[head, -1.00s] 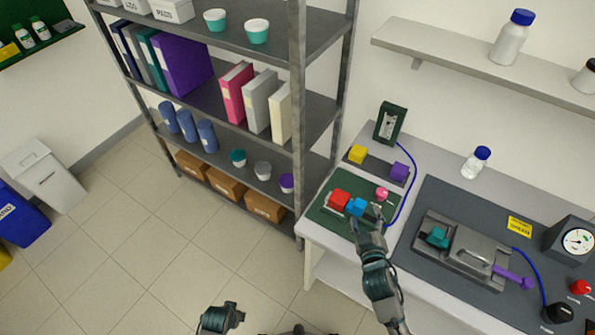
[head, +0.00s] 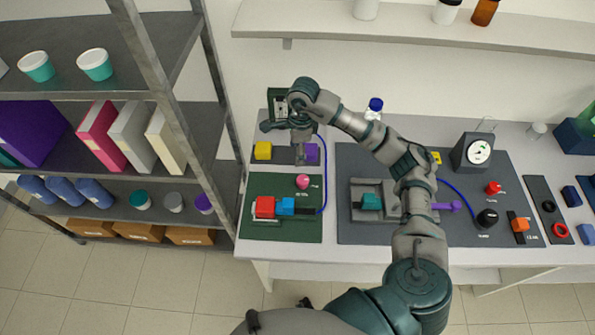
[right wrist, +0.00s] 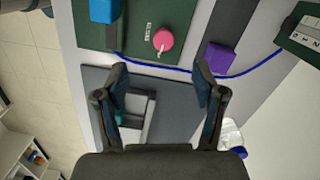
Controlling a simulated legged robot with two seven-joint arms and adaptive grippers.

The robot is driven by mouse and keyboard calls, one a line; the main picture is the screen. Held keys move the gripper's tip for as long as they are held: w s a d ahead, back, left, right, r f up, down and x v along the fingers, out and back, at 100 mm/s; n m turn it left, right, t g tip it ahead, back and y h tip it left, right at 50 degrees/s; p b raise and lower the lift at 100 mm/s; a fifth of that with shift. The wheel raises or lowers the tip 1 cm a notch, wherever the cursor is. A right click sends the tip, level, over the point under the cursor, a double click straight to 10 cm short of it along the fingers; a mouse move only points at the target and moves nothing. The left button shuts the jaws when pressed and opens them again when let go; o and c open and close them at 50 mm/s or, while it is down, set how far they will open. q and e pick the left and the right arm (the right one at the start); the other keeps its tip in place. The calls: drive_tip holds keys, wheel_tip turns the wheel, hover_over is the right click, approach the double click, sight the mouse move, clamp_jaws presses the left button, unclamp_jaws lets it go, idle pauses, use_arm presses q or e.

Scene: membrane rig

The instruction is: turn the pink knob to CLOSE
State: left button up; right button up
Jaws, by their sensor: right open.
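The pink knob (head: 303,181) is a small round knob on the green panel (head: 283,228), behind the red block (head: 265,206) and blue block (head: 286,206). In the right wrist view the pink knob (right wrist: 163,40) lies beyond the fingertips, between them in the picture, with a CLOSE label to its left. My right gripper (head: 301,163) hangs over the back of the panel area, near the purple block (head: 312,152). I cannot make out my left gripper.
A yellow block (head: 263,150) and a dark green gauge box (head: 280,103) stand behind the panel. A blue cable (head: 324,170) runs along its right side. A metal fixture (head: 358,203) with a teal part sits to the right. A shelf rack (head: 175,105) stands left.

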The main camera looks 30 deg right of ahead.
drive_tip(key=d, duration=0.1)
drive_tip(key=p, duration=0.2)
hover_over(302, 180)
drive_tip(key=d, duration=0.2)
drive_tip(key=shift+h, duration=0.3)
wheel_tip(302, 180, down, 11)
drive_tip(key=shift+f, duration=0.1)
drive_tip(key=f, duration=0.1)
drive_tip(key=a+f, duration=0.1)
drive_tip(key=f, duration=0.2)
drive_tip(key=shift+a+f, duration=0.3)
drive_tip(key=shift+a, duration=0.1)
drive_tip(key=shift+a+f, duration=0.15)
drive_tip(key=shift+f, duration=0.05)
